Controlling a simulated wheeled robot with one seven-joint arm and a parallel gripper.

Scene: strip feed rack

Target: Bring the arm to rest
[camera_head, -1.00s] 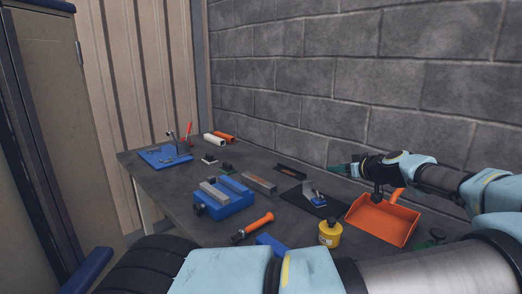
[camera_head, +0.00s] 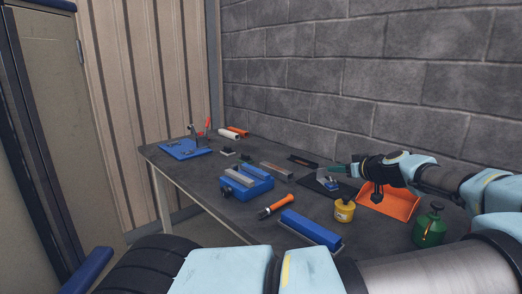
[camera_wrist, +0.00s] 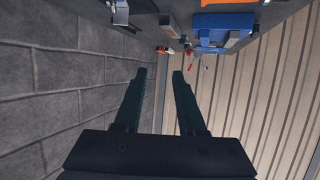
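My gripper (camera_head: 338,169) is at the right in the head view, above the far side of the bench near the block wall, pointing left. In the wrist view its two dark green fingers (camera_wrist: 159,76) stand apart with nothing between them, so it is open and empty. My arm reaches in from the right edge, in front of part of the orange dustpan (camera_head: 397,207). The dark workbench (camera_head: 205,190) lies below.
The bench holds a blue vise (camera_head: 258,188), blue plate (camera_head: 186,152), orange-handled tool (camera_head: 277,204), blue brush-like block (camera_head: 311,229), yellow pot (camera_head: 344,212) and green can (camera_head: 429,229). The block wall (camera_head: 330,80) rises behind. A locker (camera_head: 50,110) stands left.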

